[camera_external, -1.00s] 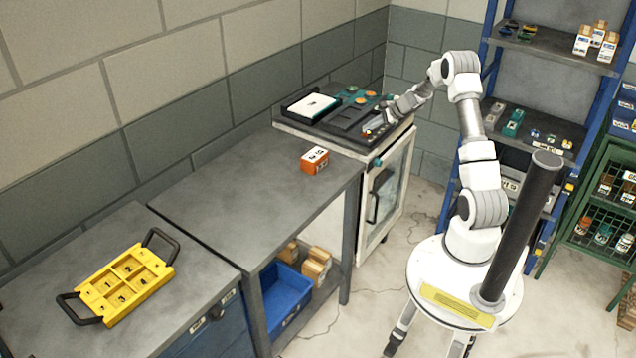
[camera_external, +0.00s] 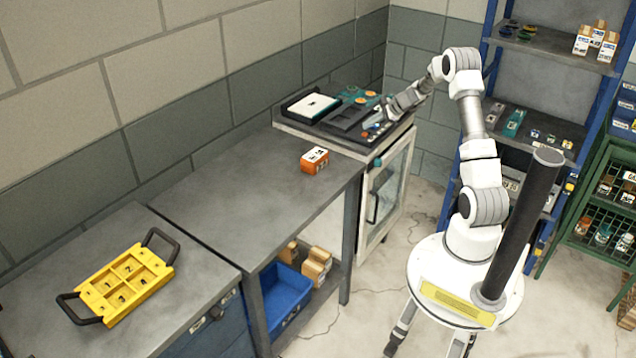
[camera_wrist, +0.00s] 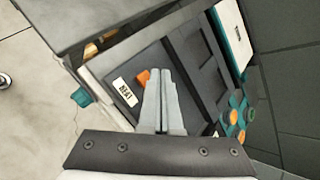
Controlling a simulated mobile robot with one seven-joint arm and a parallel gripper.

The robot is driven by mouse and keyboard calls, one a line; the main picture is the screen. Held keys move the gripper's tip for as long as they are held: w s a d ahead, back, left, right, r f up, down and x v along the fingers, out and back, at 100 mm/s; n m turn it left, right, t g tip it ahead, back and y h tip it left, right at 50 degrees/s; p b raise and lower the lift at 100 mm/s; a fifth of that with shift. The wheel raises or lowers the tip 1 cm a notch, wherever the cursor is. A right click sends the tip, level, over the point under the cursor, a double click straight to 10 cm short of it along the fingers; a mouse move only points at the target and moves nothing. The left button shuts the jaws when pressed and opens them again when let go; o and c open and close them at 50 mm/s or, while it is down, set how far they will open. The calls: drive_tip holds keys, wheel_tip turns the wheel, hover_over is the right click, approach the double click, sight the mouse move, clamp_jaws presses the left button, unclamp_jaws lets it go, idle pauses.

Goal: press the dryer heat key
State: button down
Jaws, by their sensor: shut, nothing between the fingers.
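The dryer (camera_external: 294,120) is a pale cabinet with a dark top panel and a glass door, at the back of the bench row. In the wrist view a white label (camera_wrist: 125,92) reading HEAT lies on the dark panel (camera_wrist: 182,52). An orange key (camera_wrist: 143,77) shows beside the label, partly hidden by my fingers. My gripper (camera_external: 390,113) is over the right part of the dryer top. In the wrist view my gripper (camera_wrist: 167,74) is shut and empty, its tips just right of the orange key. I cannot tell whether they touch the panel.
A white-topped block (camera_external: 314,106) and several teal and orange discs (camera_wrist: 238,108) are on the dryer top. An orange box (camera_external: 314,160) stands on the grey bench (camera_external: 250,185). A yellow tray (camera_external: 125,283) lies at the left.

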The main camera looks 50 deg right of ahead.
sight(368, 137)
wheel_tip(368, 137, up, 6)
drive_tip(key=p, duration=0.4)
idle(0.4)
drive_tip(key=shift+a, duration=0.1)
idle(0.3)
drive_tip(key=s+a+r+n+g, duration=0.15)
drive_tip(key=a+r+n, duration=0.25)
drive_tip(key=a, duration=0.4)
drive_tip(key=s+a+r+n+y, duration=0.1)
drive_tip(key=s+a+r+n, duration=0.3)
drive_tip(key=a, duration=0.5)
drive_tip(key=s+a+r+n+g, duration=0.1)
drive_tip(key=a+r+n, duration=0.4)
drive_tip(key=a, duration=0.3)
drive_tip(key=s+a+r+n+h, duration=0.1)
drive_tip(key=s+a+r+n, duration=0.2)
drive_tip(key=s+a+n, duration=0.6)
drive_tip(key=s+n+h, duration=0.1)
drive_tip(key=s+n, duration=0.1)
drive_tip(key=s, duration=1.1)
drive_tip(key=shift+s+a+n+g+h, duration=0.3)
drive_tip(key=shift+a+g+h, duration=0.1)
drive_tip(key=shift+g, duration=0.05)
